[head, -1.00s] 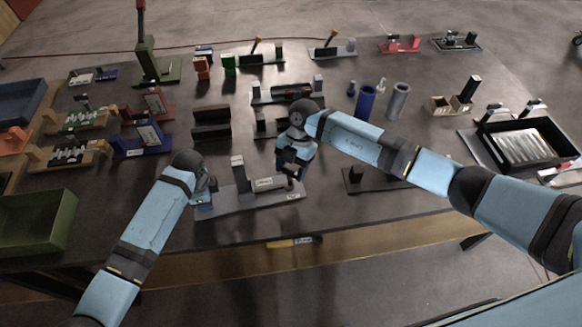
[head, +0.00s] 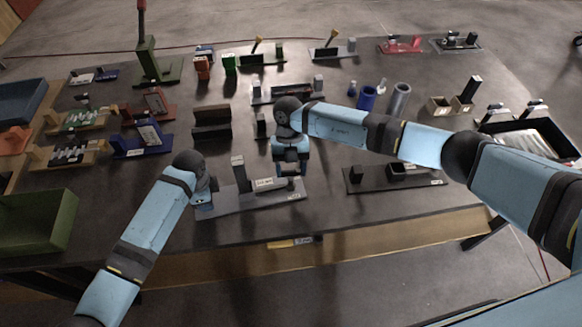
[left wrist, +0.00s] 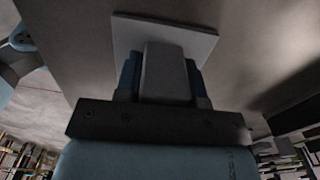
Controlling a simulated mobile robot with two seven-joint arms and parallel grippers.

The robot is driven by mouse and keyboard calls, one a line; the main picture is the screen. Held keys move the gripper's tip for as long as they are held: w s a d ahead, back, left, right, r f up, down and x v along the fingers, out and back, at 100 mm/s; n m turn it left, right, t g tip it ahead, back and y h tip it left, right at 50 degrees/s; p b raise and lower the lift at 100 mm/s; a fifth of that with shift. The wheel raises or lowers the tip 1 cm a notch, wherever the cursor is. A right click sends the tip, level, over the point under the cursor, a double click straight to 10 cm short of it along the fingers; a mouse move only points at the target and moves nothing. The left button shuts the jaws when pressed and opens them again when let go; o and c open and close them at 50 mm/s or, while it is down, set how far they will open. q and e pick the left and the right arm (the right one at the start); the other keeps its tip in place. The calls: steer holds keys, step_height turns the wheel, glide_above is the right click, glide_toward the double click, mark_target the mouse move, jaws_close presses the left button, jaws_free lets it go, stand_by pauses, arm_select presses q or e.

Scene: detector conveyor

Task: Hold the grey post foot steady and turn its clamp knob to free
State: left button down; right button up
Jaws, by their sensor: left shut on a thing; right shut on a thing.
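The grey post foot (head: 225,201) is a long flat base near the table's front edge. A short upright post (head: 239,173) and a white label stand on it. My left gripper (head: 204,199) is at the base's left end. In the left wrist view, its blue fingers (left wrist: 163,80) close on both sides of a grey block, with a pale grey plate (left wrist: 165,32) beyond. My right gripper (head: 289,176) points down over the base's right end and is shut on what seems to be the clamp knob. The knob itself is hidden by the gripper.
A dark base with two black blocks (head: 372,183) lies just to the right. Dark brown blocks (head: 211,123) stand behind, and blue and grey cylinders (head: 366,98) farther back. A green bin (head: 35,222) is at the left. A yellow-handled tool (head: 290,242) shows at the front edge.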

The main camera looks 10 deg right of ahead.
steer(key=shift+n+h, duration=0.3)
steer(key=shift+n, duration=0.5)
steer(key=o, duration=0.9)
steer(key=v, duration=1.2)
steer(key=shift+w+a, duration=0.1)
arm_select(q)
steer(key=c, duration=0.6)
jaws_free()
steer(key=shift+c, duration=0.2)
steer(key=shift+r, duration=0.1)
